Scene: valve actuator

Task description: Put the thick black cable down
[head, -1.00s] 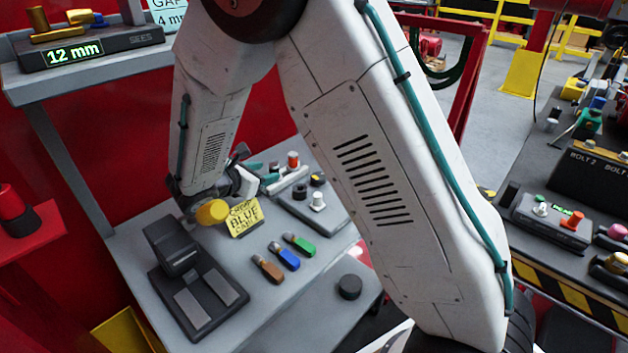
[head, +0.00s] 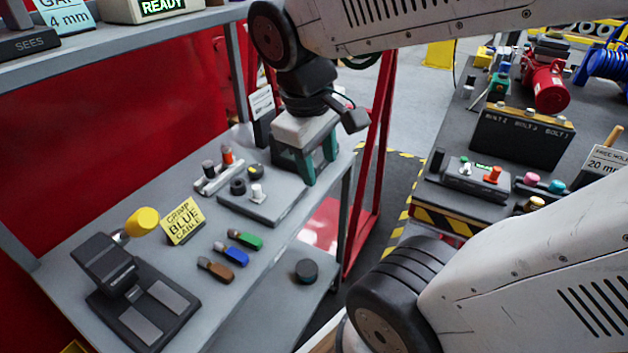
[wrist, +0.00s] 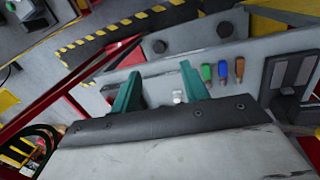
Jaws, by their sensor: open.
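My gripper (head: 308,168) has teal fingers, spread apart, and hangs over the right end of the grey bench (head: 300,225). In the wrist view, the space between its fingertips (wrist: 160,72) holds nothing; a small white knob (wrist: 179,97) shows beyond. I cannot make out a thick black cable for certain. Short brown (head: 216,270), blue (head: 237,256) and green (head: 245,240) pieces lie on the bench.
A black crimping device (head: 140,295) with a yellow knob (head: 142,221) and a yellow sign (head: 182,221) occupy the bench's left. A round black puck (head: 306,270) sits on the lower shelf. A red frame (head: 372,170) rises behind; a second bench (head: 480,205) stands right.

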